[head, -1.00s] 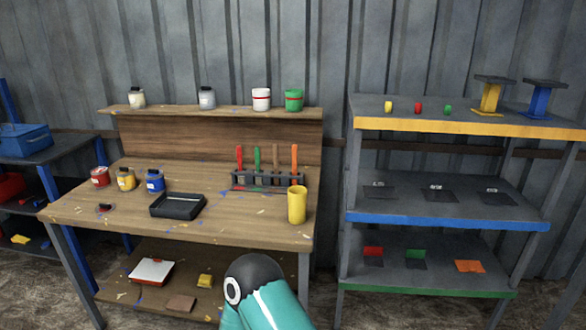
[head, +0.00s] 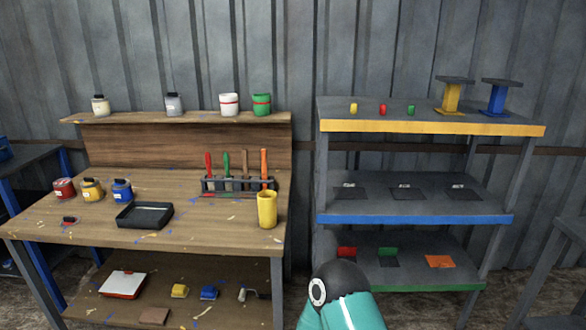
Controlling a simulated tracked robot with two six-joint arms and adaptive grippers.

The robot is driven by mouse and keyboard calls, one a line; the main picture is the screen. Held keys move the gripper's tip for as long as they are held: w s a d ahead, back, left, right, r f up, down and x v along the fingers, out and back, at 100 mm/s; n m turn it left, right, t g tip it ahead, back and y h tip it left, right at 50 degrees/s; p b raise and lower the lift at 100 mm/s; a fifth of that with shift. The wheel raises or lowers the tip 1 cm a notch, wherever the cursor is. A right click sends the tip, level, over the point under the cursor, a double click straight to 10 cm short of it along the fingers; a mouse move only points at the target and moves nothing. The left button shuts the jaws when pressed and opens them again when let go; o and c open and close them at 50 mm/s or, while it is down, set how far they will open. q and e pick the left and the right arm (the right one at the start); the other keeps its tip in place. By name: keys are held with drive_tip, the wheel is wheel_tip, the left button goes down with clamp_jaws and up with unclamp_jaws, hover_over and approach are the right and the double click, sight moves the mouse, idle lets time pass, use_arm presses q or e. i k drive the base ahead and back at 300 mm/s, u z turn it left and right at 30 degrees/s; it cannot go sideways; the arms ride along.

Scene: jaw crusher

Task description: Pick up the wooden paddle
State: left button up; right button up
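Four-slot details aside, a dark rack (head: 230,184) stands at the back right of the wooden workbench (head: 90,215). It holds upright tools with red, green, brown and orange handles. The brown, wood-coloured handle (head: 245,164) stands between the green and the orange ones and looks like the wooden paddle. Its lower part is partly hidden by the rack. Neither of my grippers is in view. Only a teal link of my arm with a black cap shows at the bottom, right of the bench.
A yellow cup (head: 267,209) stands in front of the rack's right end. A black tray (head: 145,215) and paint cans (head: 122,191) are to the left. A grey shelf unit (head: 415,207) stands right of the bench. The bench front between tray and cup is mostly clear.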

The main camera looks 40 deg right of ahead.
sight(245, 167)
drive_tip(key=z, duration=0.3)
drive_tip(key=i, duration=1)
drive_tip(key=u, duration=0.05)
